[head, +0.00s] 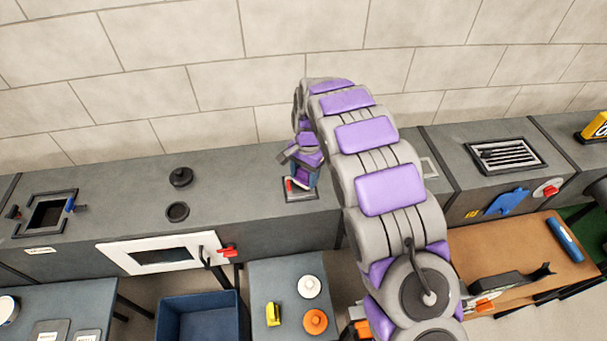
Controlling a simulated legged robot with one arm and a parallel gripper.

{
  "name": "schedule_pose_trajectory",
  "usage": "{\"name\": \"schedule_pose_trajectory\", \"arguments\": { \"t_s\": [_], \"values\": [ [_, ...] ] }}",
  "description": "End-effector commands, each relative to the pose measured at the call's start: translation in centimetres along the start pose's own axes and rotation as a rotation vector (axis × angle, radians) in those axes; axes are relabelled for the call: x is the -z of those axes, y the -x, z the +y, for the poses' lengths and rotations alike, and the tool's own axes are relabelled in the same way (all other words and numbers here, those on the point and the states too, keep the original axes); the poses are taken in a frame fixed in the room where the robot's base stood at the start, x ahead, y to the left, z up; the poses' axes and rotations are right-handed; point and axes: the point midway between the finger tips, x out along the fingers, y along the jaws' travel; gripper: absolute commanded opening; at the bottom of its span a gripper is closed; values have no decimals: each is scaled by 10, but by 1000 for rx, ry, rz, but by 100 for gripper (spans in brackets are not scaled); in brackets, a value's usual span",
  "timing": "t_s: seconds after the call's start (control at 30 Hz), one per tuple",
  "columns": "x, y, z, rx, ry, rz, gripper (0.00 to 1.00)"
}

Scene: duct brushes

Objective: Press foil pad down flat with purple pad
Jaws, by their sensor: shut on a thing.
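My gripper (301,172) is at the far end of my grey arm with purple pads, low over the back counter. It is shut on a small dark blue-purple block, likely the purple pad (308,174), though it is small and partly covered by the gripper. Below it is a dark square frame (300,195) on the counter, with a small red part at its left. Whether the held block touches what lies in the frame cannot be told. I cannot make out the foil pad; the gripper and block cover much of the frame.
A black lid (180,177) lies behind a round hole on the counter (110,195). An open square port (47,213) is at left, a slatted grille (505,155) at right. A small table (262,270) in front holds several small items, beside a blue bin (197,318).

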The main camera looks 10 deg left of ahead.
Motion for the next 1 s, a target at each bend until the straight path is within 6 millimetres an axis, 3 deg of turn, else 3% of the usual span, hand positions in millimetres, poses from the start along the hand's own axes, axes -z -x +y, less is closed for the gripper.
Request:
{"name": "schedule_pose_trajectory", "arguments": {
  "t_s": [1.0],
  "values": [
    [1,-9,0,0,0,0,33]
  ]
}}
